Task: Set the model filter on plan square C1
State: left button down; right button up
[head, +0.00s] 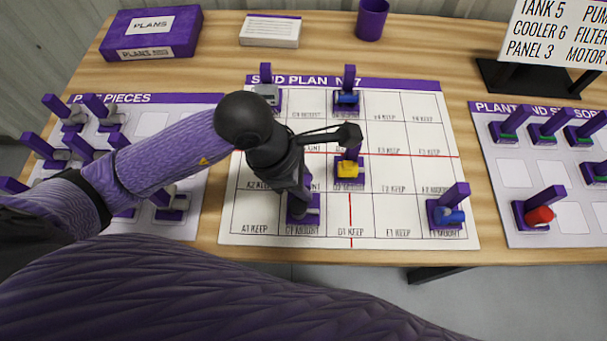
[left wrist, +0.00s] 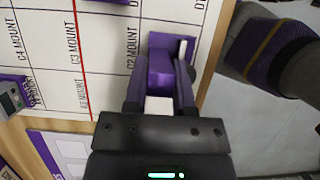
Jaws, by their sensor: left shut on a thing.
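My left gripper (head: 302,186) is shut on the model filter (head: 304,212), a small grey part on a purple base with an upright purple tab. It is at the front row of the skid plan mat (head: 395,185), over a square whose label ends in MOUNT and seems to read C1. The label is partly covered. In the left wrist view the fingers (left wrist: 160,92) hold the purple tab, with the purple base (left wrist: 165,42) beyond. I cannot tell whether the base touches the mat. My right gripper is not in view.
Other models stand on the mat: a yellow one (head: 348,169), a blue one (head: 347,98), a grey one (head: 267,94) and a blue one (head: 450,214) at the front right. Piece boards lie at left (head: 208,105) and right (head: 515,175). Neighbouring front squares are clear.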

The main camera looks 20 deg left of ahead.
pick_arm(q)
jog(key=shift+f+b, duration=0.6)
jog(key=shift+f, duration=0.1)
dwell(0.7)
jog(key=shift+c, duration=1.8)
grip_release()
jog(key=shift+r+p, duration=0.5)
jog(key=shift+r, duration=0.1)
notch_tip(320, 180, up, 7)
jog(key=p, duration=0.5)
jog(key=shift+r+p, duration=0.1)
jog(key=shift+p, duration=0.2)
